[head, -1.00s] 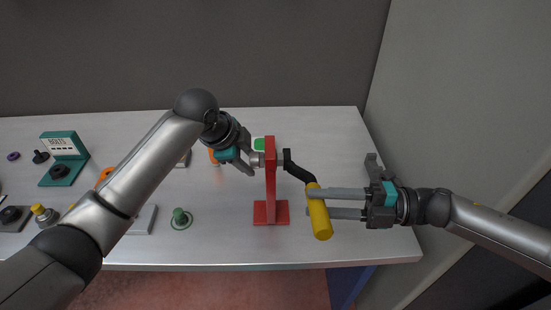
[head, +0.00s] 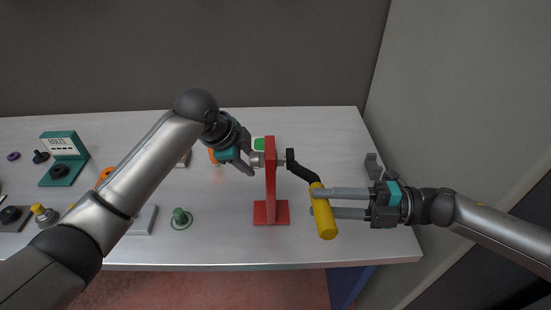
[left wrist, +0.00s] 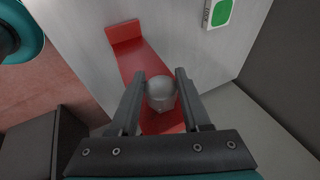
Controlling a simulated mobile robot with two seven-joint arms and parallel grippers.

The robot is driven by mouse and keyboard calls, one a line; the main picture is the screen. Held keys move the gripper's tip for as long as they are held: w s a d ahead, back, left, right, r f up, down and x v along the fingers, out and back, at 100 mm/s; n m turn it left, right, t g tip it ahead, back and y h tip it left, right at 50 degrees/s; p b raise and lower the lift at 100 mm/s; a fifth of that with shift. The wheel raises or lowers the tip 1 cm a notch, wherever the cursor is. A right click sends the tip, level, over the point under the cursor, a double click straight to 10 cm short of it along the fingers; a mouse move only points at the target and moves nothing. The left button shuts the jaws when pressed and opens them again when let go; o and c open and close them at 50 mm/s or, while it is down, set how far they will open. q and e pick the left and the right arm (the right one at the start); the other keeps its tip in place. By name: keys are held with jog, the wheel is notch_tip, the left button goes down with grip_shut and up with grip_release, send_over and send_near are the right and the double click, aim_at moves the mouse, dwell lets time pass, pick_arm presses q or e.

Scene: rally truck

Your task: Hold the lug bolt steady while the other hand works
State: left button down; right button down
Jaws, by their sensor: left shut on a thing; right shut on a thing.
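The lug bolt (head: 257,160) is a small grey metal piece at the left side of an upright red stand (head: 270,185). Its rounded end (left wrist: 161,92) shows in the left wrist view. My left gripper (head: 250,160) is shut on the bolt, one finger on each side of it. A wrench with a black cranked arm (head: 302,170) and a yellow handle (head: 324,219) is on the right side of the stand. Its black end is at a grey piece coming out of the stand. My right gripper (head: 320,202) is shut on the yellow handle.
On the left of the table (head: 330,130) are a teal bolts holder (head: 64,158), a green knob (head: 180,217), and a yellow-topped piece (head: 44,214). A grey bracket (head: 372,165) stands near the right edge. The back right of the table is clear.

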pick_arm(q)
jog(key=shift+w+r, duration=0.1)
pick_arm(e)
jog(key=shift+d, duration=0.4)
jog(key=shift+d, duration=1.1)
jog(key=shift+d, duration=2.05)
pick_arm(q)
jog(key=shift+c, duration=1.4)
grip_release()
